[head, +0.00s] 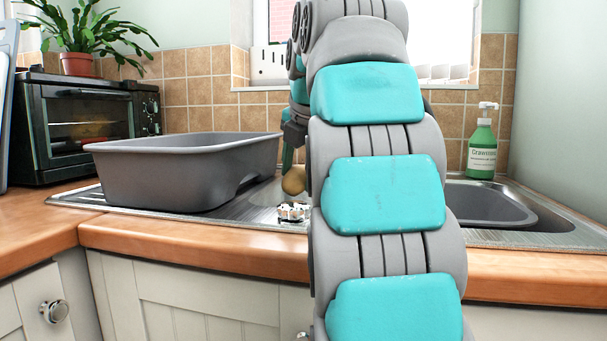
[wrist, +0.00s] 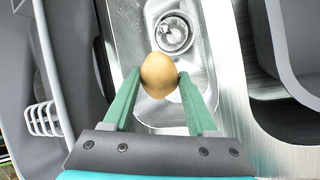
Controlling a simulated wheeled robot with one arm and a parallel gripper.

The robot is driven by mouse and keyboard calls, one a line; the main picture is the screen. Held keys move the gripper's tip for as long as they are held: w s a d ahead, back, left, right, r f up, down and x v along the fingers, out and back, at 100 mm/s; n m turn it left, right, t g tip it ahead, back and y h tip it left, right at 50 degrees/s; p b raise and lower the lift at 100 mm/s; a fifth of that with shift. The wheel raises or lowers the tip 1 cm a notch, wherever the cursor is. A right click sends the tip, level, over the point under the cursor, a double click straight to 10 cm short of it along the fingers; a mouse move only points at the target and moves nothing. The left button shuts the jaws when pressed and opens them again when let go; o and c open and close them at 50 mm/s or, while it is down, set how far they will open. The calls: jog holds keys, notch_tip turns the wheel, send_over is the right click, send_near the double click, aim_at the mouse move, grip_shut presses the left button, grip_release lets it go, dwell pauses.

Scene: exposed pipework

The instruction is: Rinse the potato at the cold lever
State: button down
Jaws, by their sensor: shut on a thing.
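My gripper (wrist: 159,85) is shut on the potato (wrist: 159,76), a smooth brown oval between the green fingertips in the wrist view. Below it in that view is a small metal basin (wrist: 185,75) with a round drain (wrist: 174,33). In the head view the potato (head: 294,180) hangs above the sink area, just left of my arm, which hides much of the middle. No cold lever, tap or running water can be made out in either view.
A large grey tub (head: 190,165) stands on the drainer at left. A grey basin (head: 485,203) lies at right, with a green soap bottle (head: 482,150) behind it. A small toothed white-and-metal item (head: 293,212) sits at the sink's front edge. A toaster oven (head: 85,125) stands back left.

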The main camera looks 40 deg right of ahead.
aim_at(291, 181)
jog(key=shift+s+a+r+p, duration=0.55)
jog(key=shift+s+a+r, duration=0.2)
jog(key=shift+r, duration=0.15)
jog(key=shift+s+a+r+p, duration=0.55)
jog(key=shift+s+a+r, duration=0.2)
jog(key=shift+r, duration=0.1)
jog(key=shift+s+f, duration=0.1)
jog(key=shift+s, duration=0.05)
